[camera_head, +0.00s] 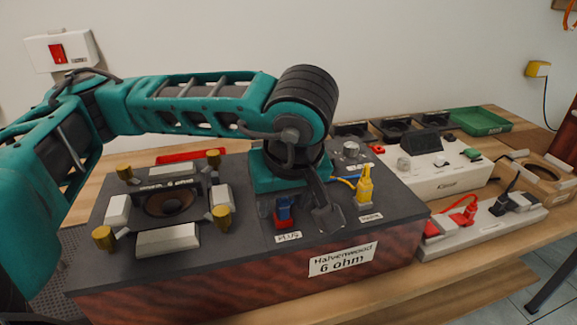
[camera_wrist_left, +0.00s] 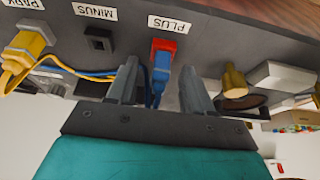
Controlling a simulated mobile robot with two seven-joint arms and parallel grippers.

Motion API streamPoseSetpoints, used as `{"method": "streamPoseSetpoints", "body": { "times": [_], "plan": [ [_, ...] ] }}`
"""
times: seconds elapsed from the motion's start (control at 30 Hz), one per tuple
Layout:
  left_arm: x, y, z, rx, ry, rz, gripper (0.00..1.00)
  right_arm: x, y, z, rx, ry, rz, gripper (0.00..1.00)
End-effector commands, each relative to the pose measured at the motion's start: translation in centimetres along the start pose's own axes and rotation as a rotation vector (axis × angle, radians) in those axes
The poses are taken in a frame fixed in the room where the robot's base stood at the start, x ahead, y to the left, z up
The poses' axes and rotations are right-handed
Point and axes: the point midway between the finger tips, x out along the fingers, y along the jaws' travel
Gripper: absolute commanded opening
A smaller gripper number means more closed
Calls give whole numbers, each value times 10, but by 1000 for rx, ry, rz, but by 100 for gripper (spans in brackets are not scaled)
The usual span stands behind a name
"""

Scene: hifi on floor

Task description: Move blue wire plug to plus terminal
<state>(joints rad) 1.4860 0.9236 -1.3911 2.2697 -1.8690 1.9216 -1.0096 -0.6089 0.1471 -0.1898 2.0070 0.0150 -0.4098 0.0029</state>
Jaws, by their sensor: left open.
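The blue wire plug (camera_wrist_left: 160,67) sits in the red plus terminal (camera_wrist_left: 163,45) beside the PLUS label. In the head view the blue plug (camera_head: 284,206) stands upright in the red terminal (camera_head: 285,224) on the black top of the speaker box. My left gripper (camera_wrist_left: 158,68) is open, its two fingers on either side of the blue plug with gaps showing. In the head view my left gripper (camera_head: 298,210) points down at the plug. The black minus terminal (camera_wrist_left: 98,40) is empty. My right gripper is not in view.
A yellow plug (camera_head: 364,188) stands at the PARK label, its wire running beside the blue one. The speaker box (camera_head: 160,285) carries a speaker cone, yellow knobs and white blocks. A white device (camera_head: 440,178) and a power strip (camera_head: 480,225) stand to the right.

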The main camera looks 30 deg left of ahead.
Motion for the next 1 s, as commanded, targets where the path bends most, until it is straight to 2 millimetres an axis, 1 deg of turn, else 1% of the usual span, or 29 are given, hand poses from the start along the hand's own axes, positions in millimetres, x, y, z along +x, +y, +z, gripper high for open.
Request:
{"method": "streamPoseSetpoints", "body": {
  "times": [0.1, 0.3, 0.4, 0.6, 0.7, 0.87, 1.0],
  "plan": [
    [0, 0, 0, 0, 0, 0, 51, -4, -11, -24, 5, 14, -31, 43],
    [-56, 1, -2, 3, 4, 7, 51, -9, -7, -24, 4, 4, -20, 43],
    [-78, 1, -2, 1, 5, 6, 51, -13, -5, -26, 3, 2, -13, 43],
    [-111, 0, -2, 0, 4, 4, 51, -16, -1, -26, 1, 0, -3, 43],
    [-122, 1, -1, -1, 2, 3, 51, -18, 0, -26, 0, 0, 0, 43],
    [-130, 0, -1, -1, 1, 1, 51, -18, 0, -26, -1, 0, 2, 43],
    [-136, 0, -3, 0, 0, 0, 51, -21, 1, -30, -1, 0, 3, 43]
  ]
}}
